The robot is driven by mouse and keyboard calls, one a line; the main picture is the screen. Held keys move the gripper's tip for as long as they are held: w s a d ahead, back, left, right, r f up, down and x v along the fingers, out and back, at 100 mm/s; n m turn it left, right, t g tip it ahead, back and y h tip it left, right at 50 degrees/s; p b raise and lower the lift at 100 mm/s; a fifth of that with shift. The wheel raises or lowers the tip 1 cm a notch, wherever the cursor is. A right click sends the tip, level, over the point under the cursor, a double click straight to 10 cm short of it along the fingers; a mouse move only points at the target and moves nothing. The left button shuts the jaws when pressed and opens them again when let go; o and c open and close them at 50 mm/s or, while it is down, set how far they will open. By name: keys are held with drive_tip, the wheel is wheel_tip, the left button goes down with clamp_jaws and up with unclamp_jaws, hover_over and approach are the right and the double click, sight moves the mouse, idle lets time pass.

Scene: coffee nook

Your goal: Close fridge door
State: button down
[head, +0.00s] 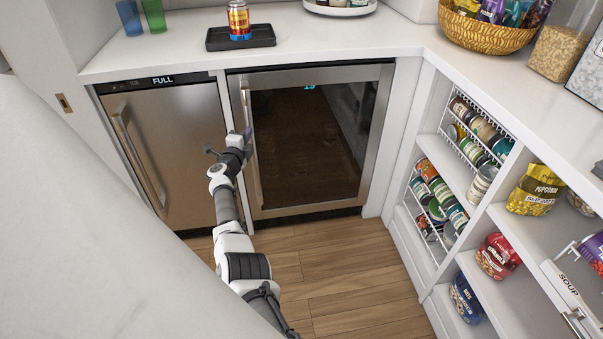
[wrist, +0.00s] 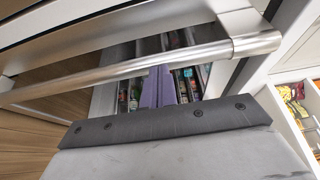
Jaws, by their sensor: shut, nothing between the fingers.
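The fridge (head: 315,135) under the counter has a dark glass door in a steel frame. In the head view its door looks flush with the cabinet front; I cannot tell whether a small gap is left. Its upright bar handle (head: 253,165) runs along the door's left side.
A steel appliance (head: 165,145) marked FULL stands to the left. Open shelves (head: 480,205) with cans and snack bags line the right. A black tray (head: 225,42) with a can (head: 238,18) sits on the counter above. The wooden floor (head: 345,265) before the fridge is clear.

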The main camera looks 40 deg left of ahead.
drive_tip(key=shift+w+a+r, duration=0.15)
drive_tip(key=shift+r, duration=0.35)
drive_tip(key=shift+w+a+r, duration=0.1)
drive_tip(key=shift+w+r, duration=0.05)
drive_tip(key=shift+r, duration=0.3)
drive_tip(key=shift+s+p, duration=0.15)
drive_tip(key=shift+p, duration=0.15)
drive_tip(key=shift+s+f+p, duration=0.1)
drive_tip(key=shift+s+p, duration=0.15)
drive_tip(key=shift+p, duration=0.1)
drive_tip(key=f+p+v, duration=0.1)
drive_tip(key=p+v, duration=0.5)
drive_tip(key=v, duration=0.8)
drive_tip(key=shift+w+d+f, duration=0.2)
drive_tip(key=shift+f, duration=0.15)
